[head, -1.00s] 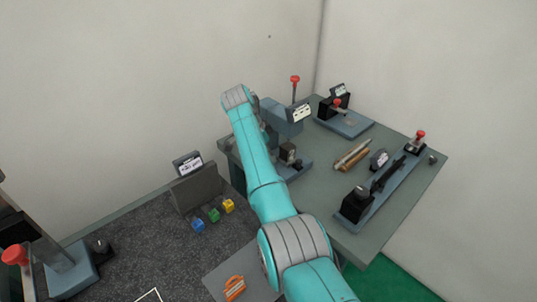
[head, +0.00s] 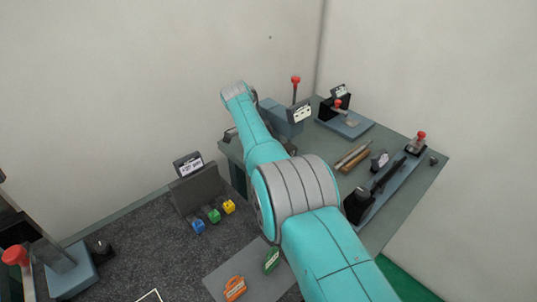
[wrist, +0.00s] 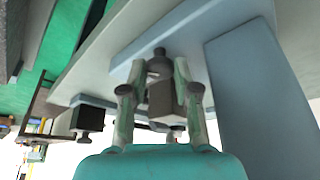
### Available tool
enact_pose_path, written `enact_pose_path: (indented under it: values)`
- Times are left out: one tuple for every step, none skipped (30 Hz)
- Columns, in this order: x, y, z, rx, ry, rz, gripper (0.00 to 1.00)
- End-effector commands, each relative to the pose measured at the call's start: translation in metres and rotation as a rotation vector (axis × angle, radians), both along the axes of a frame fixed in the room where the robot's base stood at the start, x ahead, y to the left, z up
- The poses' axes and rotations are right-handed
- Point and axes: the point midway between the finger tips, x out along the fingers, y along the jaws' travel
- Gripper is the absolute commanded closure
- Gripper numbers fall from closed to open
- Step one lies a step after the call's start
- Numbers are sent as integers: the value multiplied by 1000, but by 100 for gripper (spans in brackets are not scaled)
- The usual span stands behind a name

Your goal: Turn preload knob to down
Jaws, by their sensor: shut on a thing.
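In the wrist view my gripper (wrist: 158,72) has its two fingers closed on either side of a dark grey knob (wrist: 160,62), which stands by a dark block (wrist: 161,98) on a blue-grey fixture (wrist: 235,70). I take this to be the preload knob; its label and pointer do not show, so I cannot tell its setting. In the head view my teal arm hides my gripper and the knob. The blue press-like fixture (head: 278,116) with a red-topped lever (head: 295,80) and a white label (head: 301,111) stands just beyond the arm.
A red-handled clamp (head: 338,104) and a long blue rail fixture (head: 400,175) occupy the green-grey bench. Metal rods (head: 353,158) lie between. At left are coloured blocks (head: 214,215) before a grey stand (head: 197,186). An orange part (head: 235,288) and green part (head: 272,260) lie below.

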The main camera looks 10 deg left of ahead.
Motion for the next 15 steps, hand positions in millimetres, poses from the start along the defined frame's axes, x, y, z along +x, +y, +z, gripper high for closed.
enact_pose_path:
  values:
    - [0,-1,0,0,0,-3,100]
    - [0,-1,-1,0,0,-4,100]
    - [0,-1,-1,0,1,-6,100]
    - [-1,-1,-1,0,1,-7,100]
    - [-1,-1,-1,0,1,-7,100]
    - [-1,-1,-1,0,2,-7,100]
    - [-1,-1,-1,0,2,-7,100]
    - [-1,-1,-1,0,2,-7,100]
    - [-1,-1,-1,-2,3,-8,100]
    - [-1,-1,-1,-2,3,-8,100]
    - [-1,-1,-1,-2,3,-8,100]
    - [-1,-1,-1,-2,3,-8,100]
    - [-1,-1,-1,-2,4,-8,100]
    - [-1,-1,-1,-2,4,-7,100]
    - [-1,-1,-1,-2,4,-7,62]
